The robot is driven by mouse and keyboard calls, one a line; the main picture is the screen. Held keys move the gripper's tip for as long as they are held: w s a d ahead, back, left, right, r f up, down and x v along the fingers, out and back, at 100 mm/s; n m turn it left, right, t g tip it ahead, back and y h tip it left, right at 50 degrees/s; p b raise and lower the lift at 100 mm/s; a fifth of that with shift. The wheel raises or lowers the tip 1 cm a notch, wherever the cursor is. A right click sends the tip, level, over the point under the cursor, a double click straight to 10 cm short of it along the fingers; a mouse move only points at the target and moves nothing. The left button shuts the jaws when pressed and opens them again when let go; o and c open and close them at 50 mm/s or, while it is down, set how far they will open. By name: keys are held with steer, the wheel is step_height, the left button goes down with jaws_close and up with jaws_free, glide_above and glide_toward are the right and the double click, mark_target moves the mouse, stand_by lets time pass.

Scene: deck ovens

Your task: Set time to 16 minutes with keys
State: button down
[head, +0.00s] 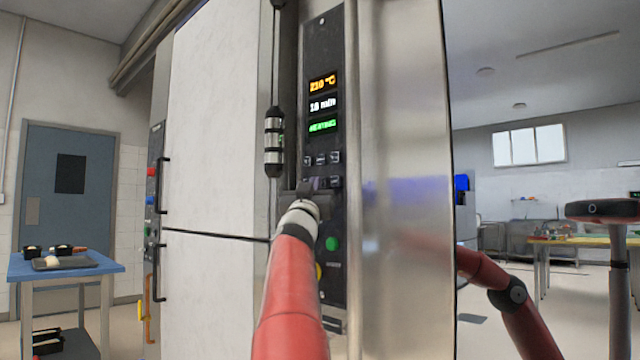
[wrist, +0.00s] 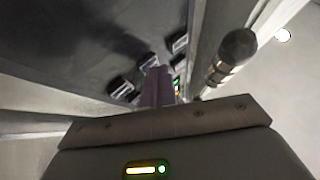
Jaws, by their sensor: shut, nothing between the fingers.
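The dark control panel (head: 323,60) of the oven faces me in the head view. Its displays show an orange 210 °C (head: 323,85), a white minutes reading (head: 322,104) that looks like 18 min but is blurred, and a green word. Below them are two rows of small keys; one upper key (head: 334,158) is clear, and the lower row is partly behind my gripper (head: 308,187). In the wrist view my gripper (wrist: 157,85) is shut and empty, its tips close to the keys (wrist: 147,60). I cannot tell whether they touch one.
A vertical door handle (head: 273,140) stands just left of the panel; its rounded end also shows in the wrist view (wrist: 236,50). A green button (head: 332,243) lies below the keys. A blue table (head: 65,266) stands far left.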

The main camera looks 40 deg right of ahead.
steer(key=shift+a, duration=0.8)
steer(key=a, duration=0.5)
steer(key=shift+s, duration=0.25)
stand_by(0.4)
